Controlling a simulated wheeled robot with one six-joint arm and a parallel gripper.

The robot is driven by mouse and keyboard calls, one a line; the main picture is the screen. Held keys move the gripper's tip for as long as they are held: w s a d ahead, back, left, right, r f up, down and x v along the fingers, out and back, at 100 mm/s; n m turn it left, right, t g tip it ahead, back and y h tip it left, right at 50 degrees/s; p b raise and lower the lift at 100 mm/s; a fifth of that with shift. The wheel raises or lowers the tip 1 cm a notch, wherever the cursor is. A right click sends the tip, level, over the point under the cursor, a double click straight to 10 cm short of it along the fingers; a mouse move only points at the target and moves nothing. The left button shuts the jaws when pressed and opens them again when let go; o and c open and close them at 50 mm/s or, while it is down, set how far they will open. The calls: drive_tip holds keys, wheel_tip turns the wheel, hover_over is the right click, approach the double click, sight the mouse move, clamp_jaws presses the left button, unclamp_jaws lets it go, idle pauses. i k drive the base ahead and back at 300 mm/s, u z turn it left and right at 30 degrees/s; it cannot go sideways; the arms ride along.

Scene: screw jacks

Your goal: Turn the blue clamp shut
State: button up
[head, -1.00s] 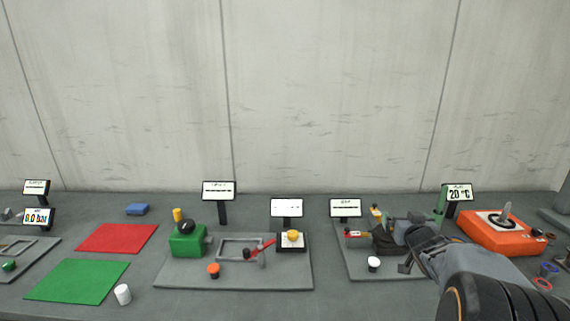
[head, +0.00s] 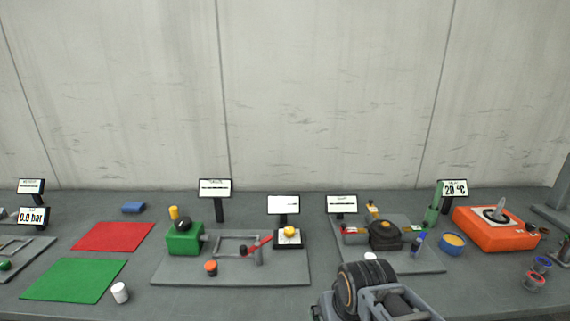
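A small upright part with a blue handle (head: 419,242) stands at the right side of the right-hand grey plate (head: 430,263). It is the likeliest blue clamp, but it is too small to tell how far it is turned. A black round body (head: 385,235) sits left of it on the same plate, with a red-marked part (head: 353,231) at its left. My gripper (head: 372,290) is low at the bottom edge, in front of the plate and apart from the blue handle. Its fingertips cannot be made out, so its opening is unclear.
A white knob (head: 371,257) is at the plate's front, close behind my arm. A yellow-filled blue bowl (head: 453,243) and an orange box (head: 495,232) stand to the right. A green post (head: 433,212) rises behind the blue handle. Another fixture plate (head: 230,278) lies left.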

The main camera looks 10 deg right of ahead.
sight(415, 245)
drive_tip(key=u, duration=1.65)
drive_tip(key=k, duration=1.3)
drive_tip(key=z, duration=1.5)
drive_tip(key=i, duration=1)
